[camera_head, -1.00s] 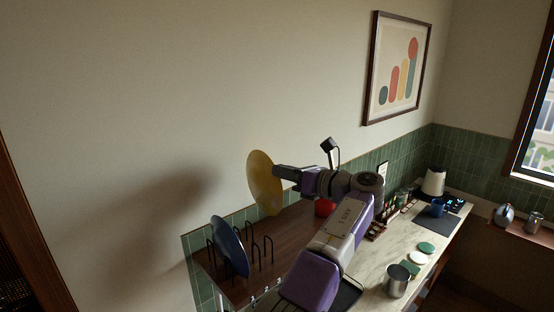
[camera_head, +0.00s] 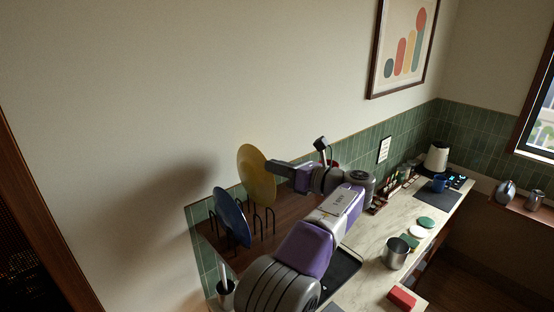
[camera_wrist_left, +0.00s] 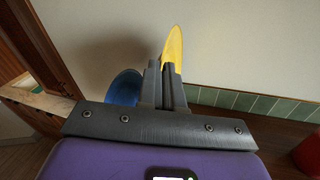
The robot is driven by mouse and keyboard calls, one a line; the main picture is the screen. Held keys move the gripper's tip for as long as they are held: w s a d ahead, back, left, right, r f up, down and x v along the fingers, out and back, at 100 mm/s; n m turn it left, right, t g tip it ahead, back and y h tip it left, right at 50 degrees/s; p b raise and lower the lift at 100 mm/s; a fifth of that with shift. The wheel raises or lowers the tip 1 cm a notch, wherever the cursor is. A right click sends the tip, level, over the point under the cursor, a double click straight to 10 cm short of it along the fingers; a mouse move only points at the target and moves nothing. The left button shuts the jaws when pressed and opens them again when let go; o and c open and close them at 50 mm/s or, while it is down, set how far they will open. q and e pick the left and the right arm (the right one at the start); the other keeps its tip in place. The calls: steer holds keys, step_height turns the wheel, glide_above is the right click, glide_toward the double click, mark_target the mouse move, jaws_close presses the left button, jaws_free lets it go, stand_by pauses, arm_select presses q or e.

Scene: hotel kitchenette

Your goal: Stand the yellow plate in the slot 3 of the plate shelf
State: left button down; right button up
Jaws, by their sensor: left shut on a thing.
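My left gripper (camera_head: 277,166) is shut on the yellow plate (camera_head: 257,172), near its right-hand edge. The plate is upright with a slight tilt. Its lower edge is at the height of the tops of the plate shelf's dark wire dividers (camera_head: 268,219); I cannot tell whether it touches them or which slot it is over. A blue plate (camera_head: 231,217) stands in the left part of the shelf. In the left wrist view the fingers (camera_wrist_left: 166,85) close on the yellow plate (camera_wrist_left: 174,50), and the blue plate (camera_wrist_left: 125,87) is to their left. My right gripper is not in view.
The shelf is on a dark wood board (camera_head: 296,205) against the green-tiled wall. A red object (camera_wrist_left: 307,154) stands on the board at the right.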

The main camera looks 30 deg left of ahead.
arm_select(q)
step_height(320, 180, down, 8)
steer(key=b, duration=0.3)
steer(key=shift+r, duration=0.25)
steer(key=shift+f, duration=0.35)
stand_by(0.5)
steer(key=c, duration=1.2)
jaws_free()
steer(key=shift+f, duration=0.1)
steer(key=shift+w+d, duration=0.1)
steer(key=shift+d, duration=3.7)
